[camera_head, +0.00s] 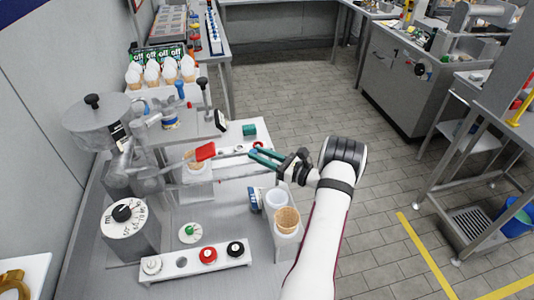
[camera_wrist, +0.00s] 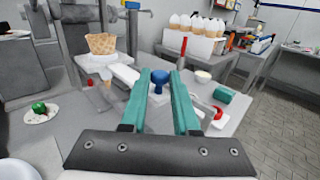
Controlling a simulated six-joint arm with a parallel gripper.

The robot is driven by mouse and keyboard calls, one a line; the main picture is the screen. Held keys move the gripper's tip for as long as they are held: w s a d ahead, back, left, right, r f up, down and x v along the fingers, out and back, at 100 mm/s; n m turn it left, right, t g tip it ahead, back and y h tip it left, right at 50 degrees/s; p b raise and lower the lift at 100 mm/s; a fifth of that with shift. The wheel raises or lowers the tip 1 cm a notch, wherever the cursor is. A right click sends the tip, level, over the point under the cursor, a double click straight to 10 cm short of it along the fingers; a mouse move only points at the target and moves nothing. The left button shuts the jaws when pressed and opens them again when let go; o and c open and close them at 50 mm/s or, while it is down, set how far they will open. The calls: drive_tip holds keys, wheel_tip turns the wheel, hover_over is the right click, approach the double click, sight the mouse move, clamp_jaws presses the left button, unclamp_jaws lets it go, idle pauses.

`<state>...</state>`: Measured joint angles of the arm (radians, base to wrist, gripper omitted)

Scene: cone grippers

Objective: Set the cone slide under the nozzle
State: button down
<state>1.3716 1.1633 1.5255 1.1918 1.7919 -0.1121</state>
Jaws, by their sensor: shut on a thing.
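The cone slide shows as a pale rail (camera_head: 228,163) running left from my gripper. In the wrist view a waffle cone (camera_wrist: 103,43) stands upright in a holder at the slide's far left end; in the head view the cone (camera_head: 195,165) is partly hidden. My gripper (camera_head: 259,156) has teal fingers, shut on a blue knob (camera_wrist: 160,77) that shows between the fingertips in the wrist view. The grey filling machine (camera_head: 125,165) stands on the left. Its nozzle is not clear, so I cannot tell whether the cone is directly beneath it.
A red block (camera_head: 205,151) is close to the cone. A teal block (camera_head: 249,130) lies beyond my fingers. Another waffle cone (camera_head: 288,219) and a white cup (camera_head: 276,198) stand near my arm. A panel with a red button (camera_head: 208,254) is at the front. Several white-topped cones stand behind.

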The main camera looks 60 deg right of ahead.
drive_tip(key=c, duration=0.7)
unclamp_jaws()
drive_tip(key=s, duration=1.5)
drive_tip(key=shift+s, duration=0.4)
drive_tip(key=shift+o, duration=0.2)
drive_tip(key=w+a+r+n+g+y, duration=0.2)
drive_tip(key=w+r+n+g+y, duration=0.2)
drive_tip(key=n, duration=1)
drive_tip(key=shift+w+a+g+y, duration=0.25)
drive_tip(key=shift+w+g+y, duration=0.25)
drive_tip(key=shift+w+g, duration=0.35)
drive_tip(key=w+d+r+n+g+h, duration=0.1)
drive_tip(key=w+r+n+g+h, duration=0.4)
drive_tip(key=n, duration=0.6)
drive_tip(key=w+d+r+n+g, duration=0.1)
drive_tip(key=r+n+g, duration=0.2)
drive_tip(key=r+n, duration=0.65)
drive_tip(key=shift+n, duration=0.75)
drive_tip(key=x, duration=1.7)
drive_tip(key=shift+s+d+f, duration=0.25)
drive_tip(key=shift+f, duration=0.05)
